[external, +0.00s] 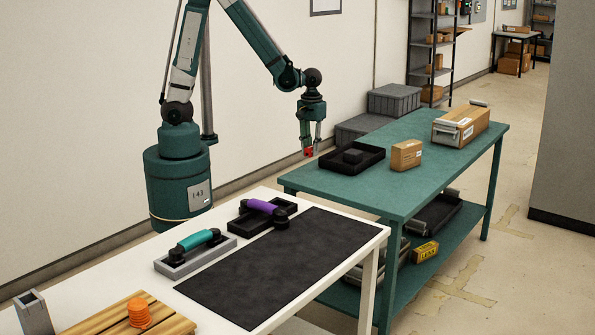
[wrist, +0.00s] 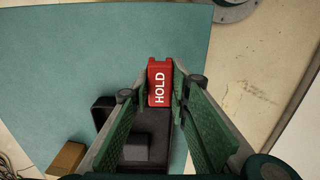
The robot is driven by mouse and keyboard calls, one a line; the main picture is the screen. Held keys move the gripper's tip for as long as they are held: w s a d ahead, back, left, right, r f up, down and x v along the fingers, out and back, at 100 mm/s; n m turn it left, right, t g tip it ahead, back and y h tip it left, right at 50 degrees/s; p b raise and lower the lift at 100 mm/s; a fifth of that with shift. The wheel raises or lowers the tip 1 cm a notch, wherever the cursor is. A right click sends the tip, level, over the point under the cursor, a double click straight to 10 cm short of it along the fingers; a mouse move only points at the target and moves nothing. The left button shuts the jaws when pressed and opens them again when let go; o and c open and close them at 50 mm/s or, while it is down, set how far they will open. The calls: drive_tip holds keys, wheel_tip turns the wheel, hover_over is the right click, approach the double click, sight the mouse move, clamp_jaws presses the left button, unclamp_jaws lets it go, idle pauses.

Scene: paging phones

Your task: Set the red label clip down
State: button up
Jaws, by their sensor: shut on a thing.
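The red label clip (wrist: 159,82) with white letters "HOLD" sits between the fingers of my gripper (wrist: 160,96) in the wrist view. My gripper is shut on it. In the external view the clip (external: 308,152) is a small red patch at the tips of my gripper (external: 309,148), above the far left part of the green table (external: 440,165). The clip is in the air, left of the black tray (external: 374,163). The fingers hide part of the clip in the external view.
A small cardboard box (external: 406,155) and a larger latched box (external: 461,125) stand on the green table.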

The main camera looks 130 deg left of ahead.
sight(311, 147)
drive_tip(key=shift+f+b, duration=0.35)
drive_tip(key=shift+f, duration=1.95)
drive_tip(key=shift+f, duration=0.1)
drive_tip(key=shift+f+b, duration=0.4)
drive_tip(key=shift+f, duration=1.55)
drive_tip(key=shift+f, duration=0.15)
drive_tip(key=o, duration=0.8)
drive_tip(key=shift+c, duration=0.2)
drive_tip(key=shift+r+p, duration=1.05)
drive_tip(key=shift+r, duration=5.1)
